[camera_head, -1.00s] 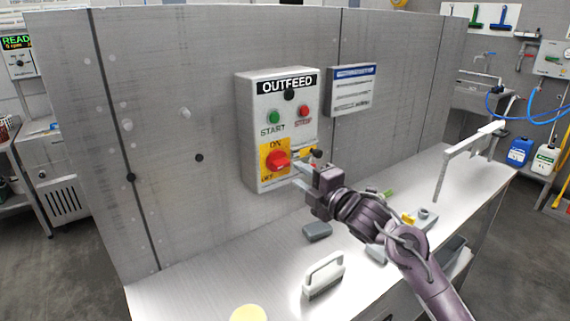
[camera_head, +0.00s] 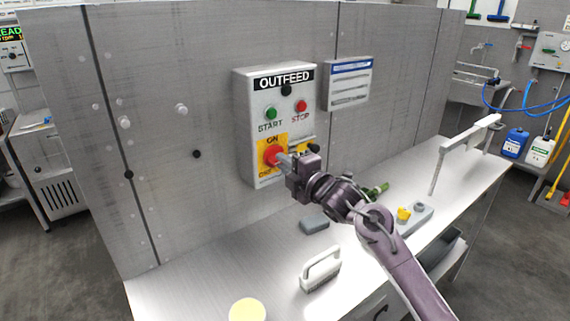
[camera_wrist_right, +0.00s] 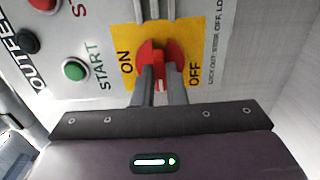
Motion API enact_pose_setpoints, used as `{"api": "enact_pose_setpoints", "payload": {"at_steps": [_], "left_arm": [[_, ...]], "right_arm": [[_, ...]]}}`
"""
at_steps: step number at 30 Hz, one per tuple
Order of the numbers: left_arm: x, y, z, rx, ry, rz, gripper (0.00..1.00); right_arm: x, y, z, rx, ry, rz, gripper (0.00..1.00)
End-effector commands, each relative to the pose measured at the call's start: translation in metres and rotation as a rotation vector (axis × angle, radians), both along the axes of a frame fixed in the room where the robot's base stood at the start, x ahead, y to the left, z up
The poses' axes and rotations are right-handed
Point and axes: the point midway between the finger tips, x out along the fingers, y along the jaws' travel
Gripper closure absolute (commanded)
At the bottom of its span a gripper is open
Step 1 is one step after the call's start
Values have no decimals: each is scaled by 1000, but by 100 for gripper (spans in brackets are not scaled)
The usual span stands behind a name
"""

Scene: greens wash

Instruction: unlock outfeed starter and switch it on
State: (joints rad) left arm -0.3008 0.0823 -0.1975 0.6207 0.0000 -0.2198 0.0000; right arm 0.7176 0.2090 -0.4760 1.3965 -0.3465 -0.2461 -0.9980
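The outfeed starter box (camera_head: 241,123) is a pale grey box on the metal panel. It carries a green START button (camera_head: 271,113), a red STOP button (camera_head: 301,106) and a red rotary switch (camera_head: 271,155) on a yellow ON/OFF plate (camera_head: 264,142). My right gripper (camera_head: 282,160) is at the switch. In the right wrist view its two fingers (camera_wrist_right: 160,88) sit close together on either side of the red switch's grip (camera_wrist_right: 160,70). They partly hide the switch. A black and yellow piece (camera_head: 312,147) shows beside the plate; I cannot tell if it is a lock. My left gripper is out of view.
The steel bench below holds a grey block (camera_head: 314,224), a white-handled brush (camera_head: 321,267), a pale yellow round thing (camera_head: 247,310) and a grey piece with a yellow knob (camera_head: 404,213). A notice (camera_head: 347,84) hangs right of the box. A white rail (camera_head: 468,138) stands at the bench's far end.

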Motion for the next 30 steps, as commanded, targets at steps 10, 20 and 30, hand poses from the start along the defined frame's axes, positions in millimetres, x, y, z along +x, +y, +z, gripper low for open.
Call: {"api": "enact_pose_setpoints", "payload": {"at_steps": [10, 20, 30], "left_arm": [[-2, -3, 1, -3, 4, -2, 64], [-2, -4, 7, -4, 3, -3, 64], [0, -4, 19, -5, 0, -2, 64]], "right_arm": [[0, 0, -1, 20, 17, 0, 100], [0, 0, 0, 175, 131, 1, 100], [0, 0, 0, 435, 320, 0, 100]]}}
